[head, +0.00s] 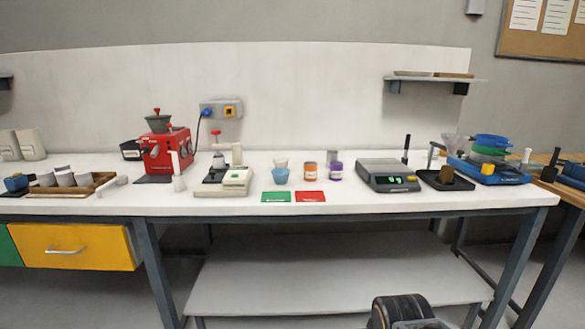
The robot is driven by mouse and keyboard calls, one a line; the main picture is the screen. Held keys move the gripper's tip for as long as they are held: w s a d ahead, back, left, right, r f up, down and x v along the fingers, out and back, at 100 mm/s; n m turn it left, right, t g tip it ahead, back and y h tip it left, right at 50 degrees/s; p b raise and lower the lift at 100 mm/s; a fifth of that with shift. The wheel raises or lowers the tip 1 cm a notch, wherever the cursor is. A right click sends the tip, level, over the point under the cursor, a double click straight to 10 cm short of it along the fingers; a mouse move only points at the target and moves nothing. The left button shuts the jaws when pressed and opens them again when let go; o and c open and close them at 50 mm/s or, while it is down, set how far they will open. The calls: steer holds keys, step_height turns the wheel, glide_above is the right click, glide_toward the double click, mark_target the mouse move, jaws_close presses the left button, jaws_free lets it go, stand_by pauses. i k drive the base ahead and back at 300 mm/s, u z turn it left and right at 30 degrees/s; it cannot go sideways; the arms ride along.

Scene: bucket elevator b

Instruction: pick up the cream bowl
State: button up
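A small cream bowl (281,162) stands on the white bench (130,205), near the middle. It is just behind a small light blue bowl (281,175), which hides its lower part; I cannot tell whether the two touch. My gripper is not in view. A dark rounded part at the bottom edge of the head view looks like part of my own arm, well below and to the right of the bowl.
Green (276,197) and red (310,197) cards lie in front. A cream device (236,182) stands left, a grey scale (388,174) right. A lower shelf (320,272) is bare.

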mark_target(281, 164)
steer(key=u, duration=0.05)
steer(key=k, duration=0.5)
steer(key=z, duration=0.55)
steer(key=i, duration=1.65)
steer(key=u, duration=0.85)
